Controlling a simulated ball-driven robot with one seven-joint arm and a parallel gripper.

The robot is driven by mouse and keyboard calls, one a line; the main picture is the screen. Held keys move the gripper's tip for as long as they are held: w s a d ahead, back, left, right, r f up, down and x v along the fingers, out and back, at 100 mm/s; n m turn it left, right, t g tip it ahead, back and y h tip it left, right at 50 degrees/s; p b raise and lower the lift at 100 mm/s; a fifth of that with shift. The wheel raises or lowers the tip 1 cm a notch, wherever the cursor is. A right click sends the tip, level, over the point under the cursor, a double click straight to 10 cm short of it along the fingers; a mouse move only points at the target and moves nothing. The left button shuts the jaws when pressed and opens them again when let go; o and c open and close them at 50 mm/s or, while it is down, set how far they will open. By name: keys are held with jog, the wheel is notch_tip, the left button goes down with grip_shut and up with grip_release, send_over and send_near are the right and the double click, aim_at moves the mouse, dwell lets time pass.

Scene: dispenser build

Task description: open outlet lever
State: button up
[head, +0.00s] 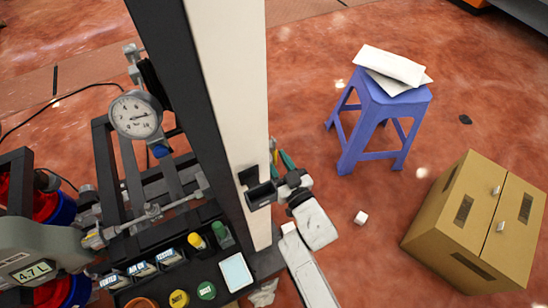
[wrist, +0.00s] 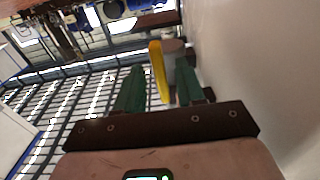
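In the wrist view the two green fingers of my gripper (wrist: 160,66) are apart. A narrow yellow upright piece, which looks like the outlet lever (wrist: 157,75), shows between them, nearer the left finger. A grey rounded part (wrist: 174,48) stands just behind it. I cannot tell whether either finger touches the yellow piece. In the head view my gripper (head: 284,161) is at the right edge of the tall white and black column, which hides part of it.
The column (head: 235,100) blocks much of the head view. Left are a dial gauge (head: 136,114), a 4.7 L tank (head: 45,250) and a tray of bottles and caps. A blue stool (head: 372,115) with white packages and a cardboard box (head: 470,225) stand right. A pale wall fills the wrist view's right.

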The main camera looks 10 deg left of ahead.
jog(key=shift+x, duration=1.1)
jog(key=shift+c, duration=0.4)
grip_shut()
